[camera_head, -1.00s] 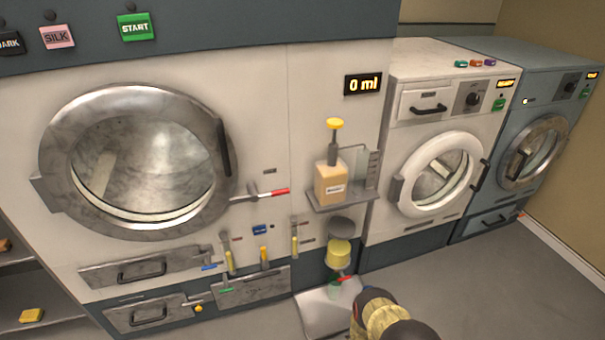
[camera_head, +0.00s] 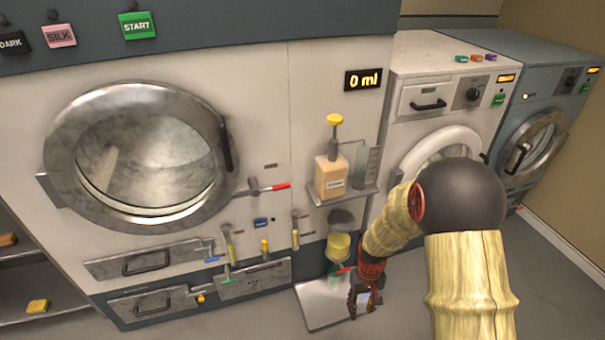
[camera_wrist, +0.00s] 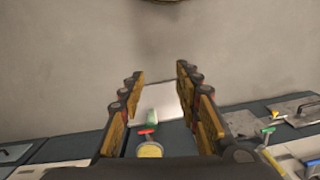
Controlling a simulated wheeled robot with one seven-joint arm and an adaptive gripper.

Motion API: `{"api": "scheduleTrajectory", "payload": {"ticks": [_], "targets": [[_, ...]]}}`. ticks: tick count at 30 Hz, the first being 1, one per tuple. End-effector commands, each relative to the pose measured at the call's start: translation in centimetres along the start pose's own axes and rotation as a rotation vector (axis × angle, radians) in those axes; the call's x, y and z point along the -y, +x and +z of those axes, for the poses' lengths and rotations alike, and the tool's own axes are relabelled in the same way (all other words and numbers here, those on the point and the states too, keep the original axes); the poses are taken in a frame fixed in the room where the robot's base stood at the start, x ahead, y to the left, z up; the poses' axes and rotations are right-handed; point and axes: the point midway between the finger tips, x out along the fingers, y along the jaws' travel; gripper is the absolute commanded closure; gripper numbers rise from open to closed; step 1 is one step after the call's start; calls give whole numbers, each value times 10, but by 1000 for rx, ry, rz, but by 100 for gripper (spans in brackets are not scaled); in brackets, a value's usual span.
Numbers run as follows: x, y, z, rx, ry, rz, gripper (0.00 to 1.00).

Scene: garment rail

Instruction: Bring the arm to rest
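My gripper (camera_head: 364,303) hangs low in front of the large washer (camera_head: 262,130), above the pale tray (camera_head: 318,308) on the floor. In the wrist view my gripper (camera_wrist: 160,92) has its two fingers well apart with nothing held between them. My arm bends at a dark round joint and covers part of the white washer (camera_head: 440,75) in the head view.
A shelf (camera_head: 345,196) bears a pump bottle (camera_head: 331,177) beside my arm. Below it is a yellow container (camera_head: 339,246); a green item (camera_wrist: 151,120) shows beyond it in the wrist view. A blue-grey washer (camera_head: 545,58) stands at right. Floor at lower right is clear.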

Motion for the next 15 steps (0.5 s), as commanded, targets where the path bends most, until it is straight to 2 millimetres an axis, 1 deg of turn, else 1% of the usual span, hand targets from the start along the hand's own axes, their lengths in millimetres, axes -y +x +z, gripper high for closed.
{"api": "scheduleTrajectory", "payload": {"ticks": [1, 3, 5, 6, 8, 9, 15], "targets": [[1, -29, 10, -2, 21, 0, 67], [4, -61, 27, 2, 50, 0, 67], [6, -87, 43, 4, 72, 0, 67], [7, -103, 53, 4, 86, 1, 67], [9, -127, 68, 0, 105, 2, 67], [11, -142, 79, -5, 116, 2, 67], [18, -210, 129, -53, 154, 8, 67]]}}
